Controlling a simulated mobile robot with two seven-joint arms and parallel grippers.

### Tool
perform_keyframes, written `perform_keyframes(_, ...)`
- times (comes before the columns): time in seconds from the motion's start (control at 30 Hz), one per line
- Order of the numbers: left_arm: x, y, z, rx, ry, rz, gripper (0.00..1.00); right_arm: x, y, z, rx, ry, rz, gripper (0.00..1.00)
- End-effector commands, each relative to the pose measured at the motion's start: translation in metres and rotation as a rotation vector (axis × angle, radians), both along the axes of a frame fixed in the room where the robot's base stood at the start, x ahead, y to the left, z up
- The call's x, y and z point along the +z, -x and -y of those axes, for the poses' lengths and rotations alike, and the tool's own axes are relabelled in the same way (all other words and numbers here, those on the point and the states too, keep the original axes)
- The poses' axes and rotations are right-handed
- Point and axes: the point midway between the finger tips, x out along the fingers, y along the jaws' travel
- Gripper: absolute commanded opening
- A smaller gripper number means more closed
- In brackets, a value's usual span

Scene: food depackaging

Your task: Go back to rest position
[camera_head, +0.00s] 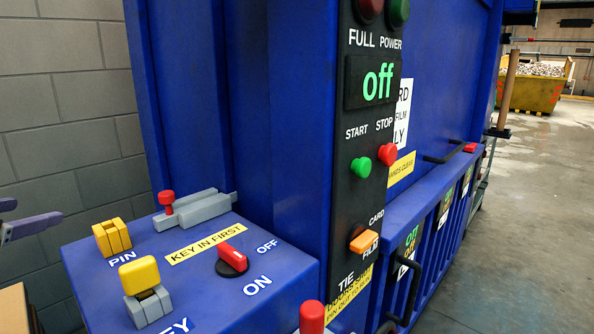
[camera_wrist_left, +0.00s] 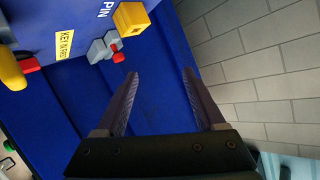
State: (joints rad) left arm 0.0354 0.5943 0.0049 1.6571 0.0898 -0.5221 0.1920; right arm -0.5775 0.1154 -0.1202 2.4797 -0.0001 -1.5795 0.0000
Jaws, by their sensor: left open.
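My left gripper (camera_head: 38,212) shows at the left edge of the head view, its purple fingers left of the blue control box (camera_head: 195,300) and apart from it. In the left wrist view my left gripper (camera_wrist_left: 160,73) has its two fingers spread, with nothing between them. Beyond the fingertips are the blue machine and a grey latch with a red knob (camera_wrist_left: 105,47). Most of the left arm is hidden outside the head view. My right gripper is not in view.
The box top carries a yellow pin block (camera_head: 112,238), a yellow-headed key (camera_head: 140,276), a red rotary switch (camera_head: 231,262) and a grey bolt (camera_head: 202,210). The display (camera_head: 378,82) reads "off". A grey block wall (camera_head: 60,110) stands at left. Open floor (camera_head: 530,220) lies at right.

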Motion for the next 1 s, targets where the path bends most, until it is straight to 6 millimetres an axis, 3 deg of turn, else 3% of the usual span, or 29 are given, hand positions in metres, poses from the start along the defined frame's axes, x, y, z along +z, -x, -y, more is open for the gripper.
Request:
perform_keyframes(0.27, -0.054, 0.072, 0.039, -0.043, -0.094, -0.308, 0.71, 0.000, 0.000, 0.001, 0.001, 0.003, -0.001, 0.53)
perform_keyframes(0.4, -0.076, 0.122, 0.060, -0.070, -0.142, -0.481, 0.71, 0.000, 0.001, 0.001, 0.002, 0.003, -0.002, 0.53)
perform_keyframes(0.6, -0.091, 0.202, 0.083, -0.112, -0.205, -0.721, 0.71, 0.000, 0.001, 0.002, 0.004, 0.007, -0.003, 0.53)
perform_keyframes(0.77, -0.089, 0.267, 0.097, -0.146, -0.248, -0.907, 0.71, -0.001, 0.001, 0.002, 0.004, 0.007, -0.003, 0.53)
perform_keyframes(0.8, -0.090, 0.275, 0.103, -0.145, -0.229, -0.928, 0.71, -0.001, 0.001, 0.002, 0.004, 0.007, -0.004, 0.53)
perform_keyframes(1.0, -0.101, 0.278, 0.146, -0.112, -0.003, -0.911, 0.71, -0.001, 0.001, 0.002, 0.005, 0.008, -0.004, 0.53)
